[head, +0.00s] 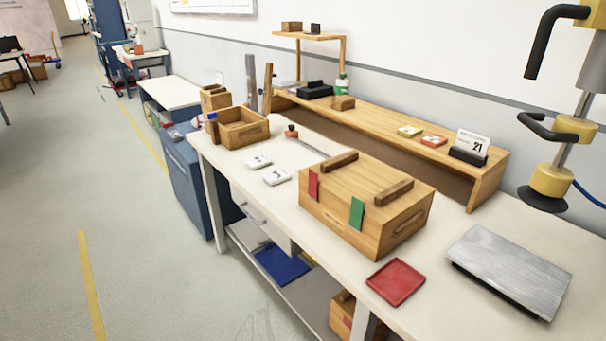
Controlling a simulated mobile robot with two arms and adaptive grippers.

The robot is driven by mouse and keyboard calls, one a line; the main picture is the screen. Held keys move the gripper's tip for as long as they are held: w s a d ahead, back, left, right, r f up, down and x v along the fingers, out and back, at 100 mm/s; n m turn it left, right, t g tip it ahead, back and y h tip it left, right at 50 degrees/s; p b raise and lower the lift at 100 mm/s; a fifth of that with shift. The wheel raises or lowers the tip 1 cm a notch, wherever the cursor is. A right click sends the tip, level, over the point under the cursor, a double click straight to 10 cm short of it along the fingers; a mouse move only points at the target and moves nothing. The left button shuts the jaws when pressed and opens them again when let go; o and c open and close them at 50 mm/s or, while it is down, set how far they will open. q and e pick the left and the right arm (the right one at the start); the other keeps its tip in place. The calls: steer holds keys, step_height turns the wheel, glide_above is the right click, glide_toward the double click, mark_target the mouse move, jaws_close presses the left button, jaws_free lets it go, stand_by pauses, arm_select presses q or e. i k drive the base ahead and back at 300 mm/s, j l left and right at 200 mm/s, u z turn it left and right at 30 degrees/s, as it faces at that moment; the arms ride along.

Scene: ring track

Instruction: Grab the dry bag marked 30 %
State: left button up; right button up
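Two small white packets lie side by side on the white workbench (330,262), left of the large wooden box. The farther packet (259,162) and the nearer packet (276,176) each carry a small dark mark. The marks are too small to read, so I cannot tell which one says 30 %. Both look flat and apart from each other. Neither of my grippers is in view.
The large wooden box (345,215) has a red tag and a green tag. A small open crate (241,140) stands behind the packets. A red tray (395,282) and a metal plate (510,268) lie nearer. A wooden shelf (375,124) runs along the wall.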

mark_target(274, 178)
steer(key=i+j+z, duration=0.65)
steer(key=j+z, duration=0.2)
